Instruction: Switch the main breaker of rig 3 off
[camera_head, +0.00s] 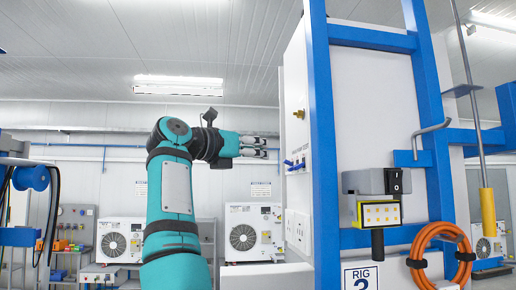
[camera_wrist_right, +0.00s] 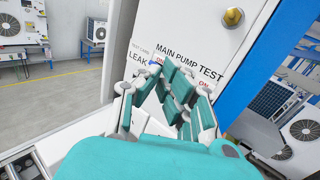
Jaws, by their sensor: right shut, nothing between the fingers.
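My right gripper (camera_head: 262,147) is shut and empty, level in front of the white side panel (camera_head: 297,110) of the blue-framed rig. A gap shows between its fingertips and the panel in the head view. Small blue toggle switches (camera_head: 294,164) stick out of the panel, just right of and below the fingertips. In the right wrist view the gripper (camera_wrist_right: 168,88) covers part of the panel (camera_wrist_right: 200,30), whose labels read "MAIN PUMP TEST", "LEAK" and "ON". The gripper hides most of the switches there. I cannot tell which is the main breaker. My left gripper is out of view.
A brass knob (camera_wrist_right: 233,17) protrudes from the panel.

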